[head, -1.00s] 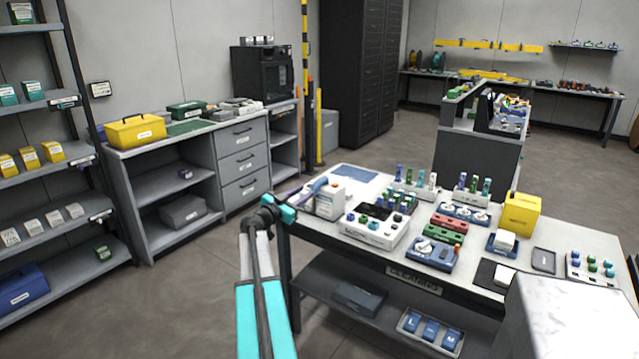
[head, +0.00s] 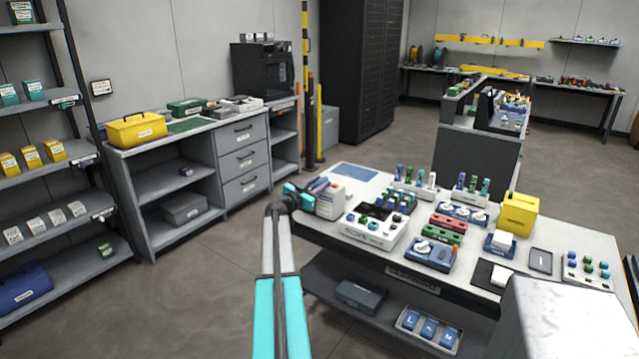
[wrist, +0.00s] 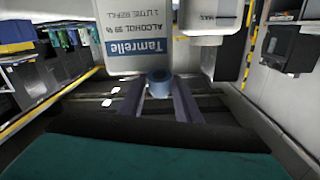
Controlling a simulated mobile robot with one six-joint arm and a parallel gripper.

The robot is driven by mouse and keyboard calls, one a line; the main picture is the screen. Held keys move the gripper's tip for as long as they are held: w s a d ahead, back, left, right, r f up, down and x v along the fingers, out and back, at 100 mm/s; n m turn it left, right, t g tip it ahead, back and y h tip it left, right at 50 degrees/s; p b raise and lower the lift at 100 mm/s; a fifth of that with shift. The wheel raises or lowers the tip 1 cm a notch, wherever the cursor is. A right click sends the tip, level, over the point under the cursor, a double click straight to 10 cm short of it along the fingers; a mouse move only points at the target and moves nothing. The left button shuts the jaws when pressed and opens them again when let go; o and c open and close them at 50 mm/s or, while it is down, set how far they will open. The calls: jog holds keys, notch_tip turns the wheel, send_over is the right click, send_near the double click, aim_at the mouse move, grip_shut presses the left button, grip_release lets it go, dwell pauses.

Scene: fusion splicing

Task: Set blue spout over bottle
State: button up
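The bottle (head: 329,203) is white with a printed label. It stands at the left end of the near table, and its label shows upside down in the wrist view (wrist: 140,40). The blue spout (wrist: 159,83) is a short blue ring between the tips of my gripper (wrist: 160,90). Both fingers appear to touch its sides, so my gripper looks shut on it. The spout appears close to the bottle in the wrist view; I cannot tell whether they touch. In the head view my gripper (head: 318,186) is beside the bottle's upper part, and the spout is hard to make out.
A white device with coloured knobs (head: 373,232) stands right of the bottle. A blue mat (head: 355,171) lies behind it. Several vials, trays and a yellow box (head: 518,214) fill the table farther right. A grey cabinet (head: 240,162) stands to the left, with open floor between.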

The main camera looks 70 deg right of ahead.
jog(key=shift+d, duration=0.15)
grip_shut()
